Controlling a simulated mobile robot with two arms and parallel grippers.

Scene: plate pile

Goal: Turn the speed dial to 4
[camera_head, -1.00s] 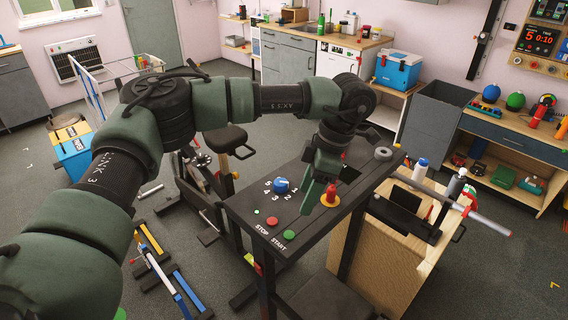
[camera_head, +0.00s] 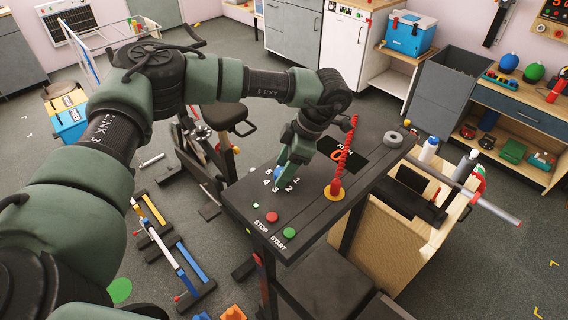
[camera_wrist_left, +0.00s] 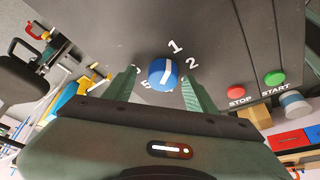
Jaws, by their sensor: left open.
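The speed dial (camera_wrist_left: 162,72) is a round blue knob with a white pointer line, on a dark console (camera_head: 243,198) with white numbers around it. In the wrist view, 1 and 2 show to its upper right and 5 to its lower left; the pointer line is nearly upright, tilted toward the 1. My left gripper (camera_head: 284,173) is open over the dial, and in the head view its fingers hide most of the dial. In the wrist view one green finger stands on each side of the dial, with gaps visible. My right gripper is not in view.
A red STOP button (camera_head: 272,217) and a green START button (camera_head: 289,233) sit at the console's near edge. A red plug with a coiled cord (camera_head: 342,155) stands right of the dial. A grey ring (camera_head: 392,139) lies at the far right. Bottles stand beyond the console's right edge.

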